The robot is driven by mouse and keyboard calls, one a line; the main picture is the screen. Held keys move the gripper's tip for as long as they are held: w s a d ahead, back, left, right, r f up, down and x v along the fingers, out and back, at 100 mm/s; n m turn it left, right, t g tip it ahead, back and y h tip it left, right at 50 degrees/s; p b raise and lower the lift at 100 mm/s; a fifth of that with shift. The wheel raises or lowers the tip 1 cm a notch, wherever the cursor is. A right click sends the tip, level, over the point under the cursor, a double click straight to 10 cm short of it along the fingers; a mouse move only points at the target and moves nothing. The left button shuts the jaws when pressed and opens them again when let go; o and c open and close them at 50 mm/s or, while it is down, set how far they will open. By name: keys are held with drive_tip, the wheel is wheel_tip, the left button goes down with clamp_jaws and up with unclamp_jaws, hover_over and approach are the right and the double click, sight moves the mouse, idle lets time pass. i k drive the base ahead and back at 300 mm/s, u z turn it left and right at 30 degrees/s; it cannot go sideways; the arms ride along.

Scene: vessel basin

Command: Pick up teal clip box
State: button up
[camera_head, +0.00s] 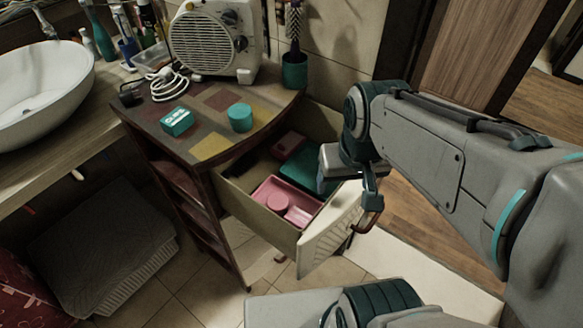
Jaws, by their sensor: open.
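A small teal box with white markings (177,121) sits on the patchwork top of the wooden cabinet. A round teal container (240,117) stands to its right. A larger flat teal box (300,168) lies in the open drawer (243,200), partly hidden behind my gripper. I cannot tell from its look which teal box is the clip box. My gripper (371,203) is open and empty at the drawer's front right, by the drawer handle (369,224). I cannot tell whether it touches the handle.
The drawer also holds a pink tray (287,202) with a round pink container, and a dark pink box (289,146). A fan heater (213,40), a white cable (168,84) and a teal cup with a brush (294,70) stand along the cabinet's back. A basin (42,92) is left.

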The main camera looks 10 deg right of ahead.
sight(180, 119)
drive_tip(key=u, duration=0.05)
drive_tip(key=k, duration=0.5)
drive_tip(key=u, duration=2.4)
drive_tip(key=i, duration=1.15)
drive_tip(key=z, duration=2.55)
